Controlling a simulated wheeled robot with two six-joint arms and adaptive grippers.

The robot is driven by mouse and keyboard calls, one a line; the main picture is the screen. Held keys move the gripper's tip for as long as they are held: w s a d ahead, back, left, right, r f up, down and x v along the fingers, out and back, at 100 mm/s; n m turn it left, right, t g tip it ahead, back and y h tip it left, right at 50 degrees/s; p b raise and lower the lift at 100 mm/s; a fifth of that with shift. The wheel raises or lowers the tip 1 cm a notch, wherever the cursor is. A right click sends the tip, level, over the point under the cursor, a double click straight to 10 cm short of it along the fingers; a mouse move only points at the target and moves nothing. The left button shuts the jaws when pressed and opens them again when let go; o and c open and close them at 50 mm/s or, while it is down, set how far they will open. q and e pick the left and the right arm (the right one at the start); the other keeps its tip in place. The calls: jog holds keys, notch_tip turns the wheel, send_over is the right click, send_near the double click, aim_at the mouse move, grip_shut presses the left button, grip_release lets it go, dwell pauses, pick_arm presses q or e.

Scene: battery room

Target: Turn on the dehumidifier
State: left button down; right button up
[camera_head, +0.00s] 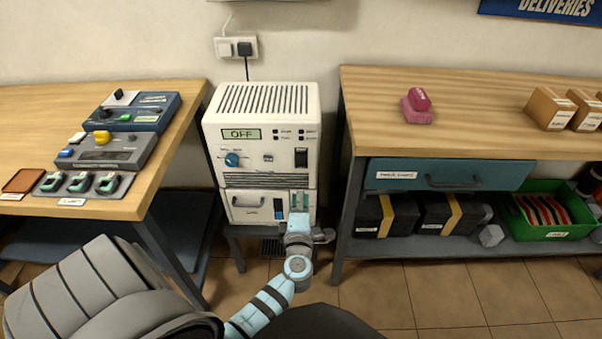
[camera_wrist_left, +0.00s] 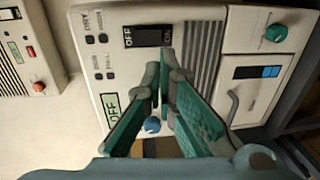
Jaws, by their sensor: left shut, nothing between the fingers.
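The white dehumidifier (camera_head: 262,128) stands on a low stand against the wall. Its display (camera_head: 241,134) reads OFF. A blue knob (camera_head: 232,159) sits below the display, and a dark rocker switch (camera_head: 301,157) is at the panel's right. In the left wrist view the panel is turned sideways, and the dark switch (camera_wrist_left: 152,36) has OFF beside it. My left gripper (camera_head: 299,198) is in front of the unit's lower right part, below the switch. In the left wrist view its teal fingers (camera_wrist_left: 162,75) are shut and empty, partly covering the panel. My right gripper is not in view.
A wooden table (camera_head: 170,145) with control boxes stands at left. A wooden workbench (camera_head: 475,105) with a blue drawer (camera_head: 450,173) stands close at right. A wall socket (camera_head: 236,48) with a cord is above the unit. Floor tiles (camera_head: 420,290) are clear at front right.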

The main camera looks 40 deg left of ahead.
aim_at(301, 166)
pick_arm(q)
jog(key=b+x, duration=0.4)
jog(key=x, duration=0.8)
jog(key=shift+b, duration=0.3)
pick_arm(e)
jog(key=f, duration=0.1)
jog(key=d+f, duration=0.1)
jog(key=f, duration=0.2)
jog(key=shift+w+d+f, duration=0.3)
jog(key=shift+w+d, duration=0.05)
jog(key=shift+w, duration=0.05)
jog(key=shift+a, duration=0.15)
